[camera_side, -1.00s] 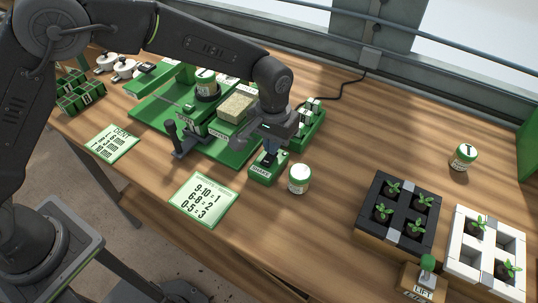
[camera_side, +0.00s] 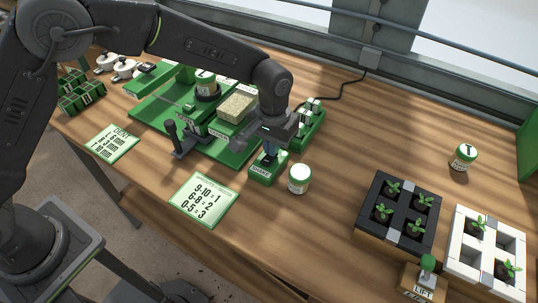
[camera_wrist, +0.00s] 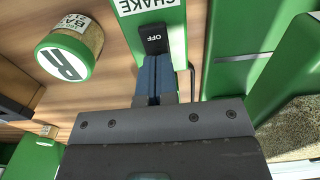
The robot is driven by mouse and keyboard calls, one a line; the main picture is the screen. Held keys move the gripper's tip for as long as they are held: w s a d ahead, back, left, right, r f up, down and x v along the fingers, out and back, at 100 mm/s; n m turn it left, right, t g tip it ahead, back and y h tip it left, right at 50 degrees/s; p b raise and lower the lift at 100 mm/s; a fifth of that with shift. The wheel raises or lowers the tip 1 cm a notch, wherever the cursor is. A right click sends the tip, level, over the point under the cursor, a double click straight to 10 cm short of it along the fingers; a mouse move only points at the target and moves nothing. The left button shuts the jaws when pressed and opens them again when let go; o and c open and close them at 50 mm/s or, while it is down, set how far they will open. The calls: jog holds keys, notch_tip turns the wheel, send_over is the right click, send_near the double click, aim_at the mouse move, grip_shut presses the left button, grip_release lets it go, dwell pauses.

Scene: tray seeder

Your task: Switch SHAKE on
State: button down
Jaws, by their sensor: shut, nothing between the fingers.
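The SHAKE switch is a black rocker (camera_wrist: 154,38) marked OFF on a green box with a white SHAKE label (camera_wrist: 147,6) in the wrist view. In the side view the green SHAKE box (camera_side: 262,171) stands at the front right of the green machine. My gripper (camera_wrist: 155,62) is shut, with nothing between its blue-grey fingers. Its fingertips are at the near edge of the rocker; whether they touch it I cannot tell. In the side view my gripper (camera_side: 270,152) points down over the box and hides the rocker.
A jar with a green lid (camera_side: 299,178) stands close to the right of the SHAKE box. A score card (camera_side: 203,200) lies in front. A black tray (camera_side: 372,232) and LIFT switch (camera_side: 427,266) are at the right.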

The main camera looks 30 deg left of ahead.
jog(key=shift+r, duration=3.25)
jog(key=s+a+r+t, duration=0.3)
jog(key=s+a+r, duration=0.7)
jog(key=a+r, duration=0.35)
jog(key=s+a+t, duration=0.1)
jog(key=s+a, duration=0.2)
jog(key=s, duration=0.4)
jog(key=s+a+t, duration=0.1)
jog(key=s+a, duration=0.3)
jog(key=s, duration=0.3)
jog(key=shift+f+t, duration=0.25)
jog(key=shift+t, duration=0.05)
